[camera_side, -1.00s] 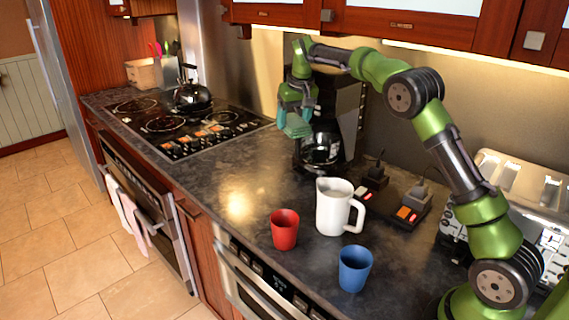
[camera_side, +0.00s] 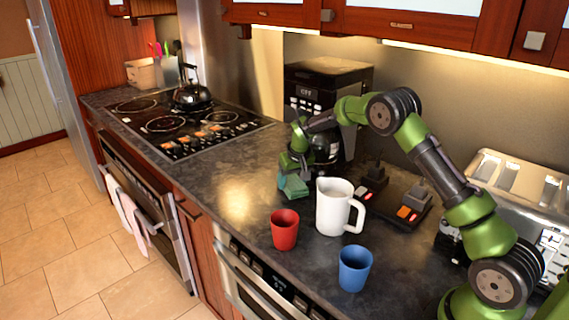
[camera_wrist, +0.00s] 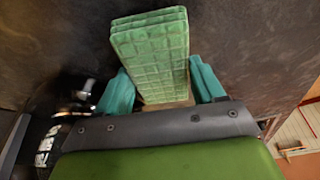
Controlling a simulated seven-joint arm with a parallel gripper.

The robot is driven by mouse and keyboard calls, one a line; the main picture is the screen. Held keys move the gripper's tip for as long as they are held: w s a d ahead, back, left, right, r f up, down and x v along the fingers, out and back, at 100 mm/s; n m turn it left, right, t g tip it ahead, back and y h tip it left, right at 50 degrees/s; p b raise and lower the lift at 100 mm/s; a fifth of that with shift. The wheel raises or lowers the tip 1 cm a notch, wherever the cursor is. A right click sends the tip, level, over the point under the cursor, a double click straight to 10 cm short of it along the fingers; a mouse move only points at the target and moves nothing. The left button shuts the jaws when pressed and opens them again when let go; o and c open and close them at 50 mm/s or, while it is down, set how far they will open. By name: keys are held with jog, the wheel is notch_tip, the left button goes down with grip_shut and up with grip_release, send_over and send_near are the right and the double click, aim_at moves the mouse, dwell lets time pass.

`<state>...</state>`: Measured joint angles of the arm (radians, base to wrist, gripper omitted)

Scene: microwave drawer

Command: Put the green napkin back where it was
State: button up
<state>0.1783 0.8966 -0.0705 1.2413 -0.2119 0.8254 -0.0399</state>
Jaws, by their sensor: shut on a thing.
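The green napkin (camera_wrist: 158,52) is a folded, quilted stack between the two teal fingers of my gripper (camera_wrist: 160,90) in the wrist view. My gripper is shut on it. In the side view the napkin (camera_side: 295,187) is low over the dark counter, behind the white pitcher and in front of the coffee maker. My gripper (camera_side: 290,178) is just above it there. I cannot tell whether the napkin touches the counter.
A white pitcher (camera_side: 334,208) stands close to the right of the napkin. A red cup (camera_side: 285,229) and a blue cup (camera_side: 355,269) stand nearer the front. The coffee maker (camera_side: 327,84) is behind. The counter (camera_side: 225,190) to the left is clear up to the stove (camera_side: 170,125).

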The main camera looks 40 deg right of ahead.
jog(key=shift+f, duration=0.65)
jog(key=shift+f, duration=0.2)
jog(key=o, duration=1.2)
